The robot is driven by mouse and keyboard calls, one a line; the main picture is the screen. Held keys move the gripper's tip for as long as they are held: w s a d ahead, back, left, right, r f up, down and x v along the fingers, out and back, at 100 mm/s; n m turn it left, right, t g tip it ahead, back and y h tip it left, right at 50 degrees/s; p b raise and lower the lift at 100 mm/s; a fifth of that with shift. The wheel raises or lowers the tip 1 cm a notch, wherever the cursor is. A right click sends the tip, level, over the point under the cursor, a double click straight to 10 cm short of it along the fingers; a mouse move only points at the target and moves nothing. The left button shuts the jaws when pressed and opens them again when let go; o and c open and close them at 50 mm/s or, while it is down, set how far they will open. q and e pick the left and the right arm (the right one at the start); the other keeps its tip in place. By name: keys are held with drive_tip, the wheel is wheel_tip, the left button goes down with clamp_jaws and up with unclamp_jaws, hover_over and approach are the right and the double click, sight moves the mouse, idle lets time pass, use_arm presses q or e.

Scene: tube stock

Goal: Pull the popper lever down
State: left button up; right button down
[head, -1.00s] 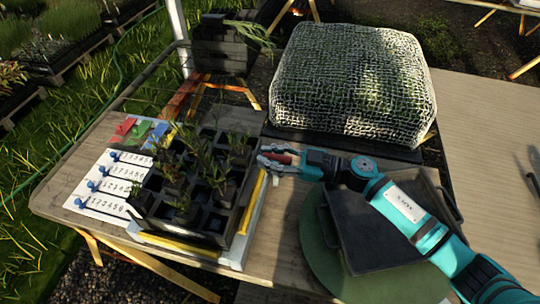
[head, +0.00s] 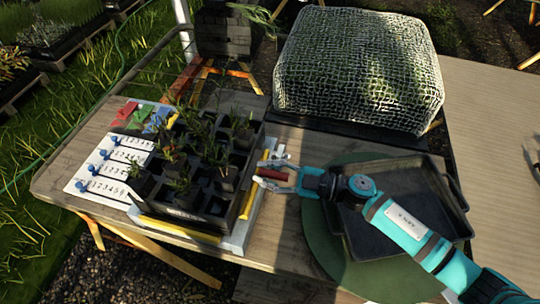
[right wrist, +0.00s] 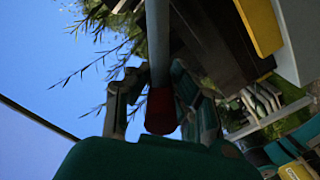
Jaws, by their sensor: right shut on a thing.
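The popper lever has a red handle (head: 274,174), beside the right edge of the black plug tray (head: 243,200) with seedlings. The tray sits on a pale base with yellow bars (head: 180,228). My right gripper (head: 276,175) is shut on the red handle. In the right wrist view the red handle (right wrist: 161,112) lies between the fingers (right wrist: 158,100), with a grey rod (right wrist: 157,40) running on from it. Where the rod joins the base is hard to tell. My left gripper is not in view.
A dark metal pan (head: 425,225) rests on a round green mat (head: 335,265) under my right forearm. A net-covered block (head: 355,70) stands behind. A white board with numbers and blue knobs (head: 103,170) is at the left. The table's right part is bare.

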drive_tip(key=s+a+f+n+b, duration=0.1)
drive_tip(key=s+f, duration=0.2)
drive_tip(key=f, duration=0.2)
drive_tip(key=shift+n+b, duration=0.4)
drive_tip(key=shift+s+f, duration=0.1)
drive_tip(key=c, duration=1.2)
unclamp_jaws()
drive_tip(key=shift+o, duration=0.2)
drive_tip(key=shift+d, duration=0.15)
drive_tip(key=v, duration=1.1)
drive_tip(key=shift+d, duration=0.35)
drive_tip(key=shift+s, duration=0.15)
